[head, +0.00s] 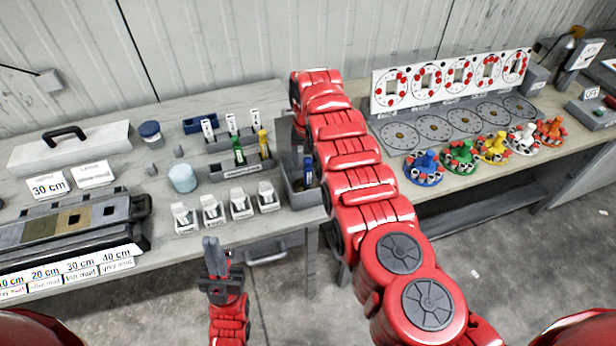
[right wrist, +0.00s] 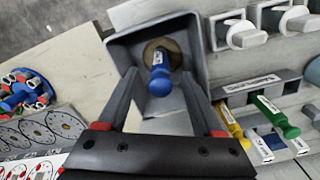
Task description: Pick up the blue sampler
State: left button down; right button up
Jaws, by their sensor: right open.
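The blue sampler (right wrist: 159,75) stands in a grey open-topped bin (right wrist: 198,48), its rounded blue end towards the right wrist camera. In the head view the sampler (head: 308,172) shows as a blue stick inside the bin (head: 300,196), beside my right arm. My right gripper (right wrist: 160,82) is open, with one finger on each side of the sampler in the right wrist view. I cannot tell whether the fingers touch it. In the head view my arm hides this gripper. My left gripper (head: 213,256) is in front of the table; its fingers appear close together.
A grey rack (head: 243,169) with green and yellow samplers stands left of the bin. Several small white-labelled holders (head: 240,204) stand in front of it. Coloured carousels (head: 424,168) line the right-hand table. A blue tray (head: 200,124) lies further back.

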grip_shut()
dwell(1.3)
